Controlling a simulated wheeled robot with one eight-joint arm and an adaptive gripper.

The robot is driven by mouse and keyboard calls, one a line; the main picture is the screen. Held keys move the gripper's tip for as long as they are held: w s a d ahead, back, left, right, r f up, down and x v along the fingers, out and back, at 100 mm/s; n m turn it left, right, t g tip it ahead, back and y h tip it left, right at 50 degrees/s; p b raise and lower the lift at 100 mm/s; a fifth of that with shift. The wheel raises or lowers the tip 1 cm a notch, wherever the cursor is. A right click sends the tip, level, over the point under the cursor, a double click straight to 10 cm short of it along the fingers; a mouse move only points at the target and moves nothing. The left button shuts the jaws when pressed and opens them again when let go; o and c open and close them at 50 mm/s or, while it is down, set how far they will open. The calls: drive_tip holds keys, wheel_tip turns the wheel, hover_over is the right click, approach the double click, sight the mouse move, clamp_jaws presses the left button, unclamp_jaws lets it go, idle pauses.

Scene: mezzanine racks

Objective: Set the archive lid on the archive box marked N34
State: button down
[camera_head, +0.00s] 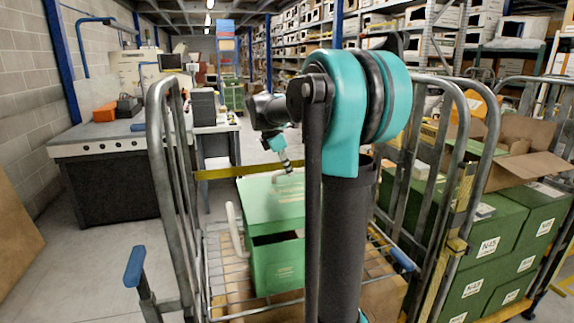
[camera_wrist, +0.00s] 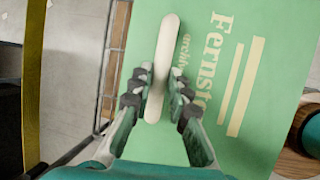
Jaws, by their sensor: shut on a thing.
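The green archive lid (camera_head: 262,205) shows in the head view over a green archive box (camera_head: 277,268) inside a wire cage trolley. A dark gap shows between lid and box at the front, so the lid looks raised or tilted there. No N34 mark can be read on this box. My gripper (camera_wrist: 158,97) is shut on the lid's cream handle bar in the wrist view. The lid's green top (camera_wrist: 225,90) carries cream lettering, partly cut off. In the head view my arm hides the right part of the lid and box.
The trolley's grey tube frame (camera_head: 160,180) rises on both sides of the box. Another trolley at the right holds green boxes (camera_head: 495,240), some marked N45 or similar, and an open cardboard carton (camera_head: 525,150). A workbench (camera_head: 100,145) stands at the left.

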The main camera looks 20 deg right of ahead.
sight(285, 183)
drive_tip(key=shift+f, duration=4.1)
drive_tip(key=c, duration=1.4)
unclamp_jaws()
drive_tip(key=shift+o, duration=0.2)
drive_tip(key=v, duration=1.2)
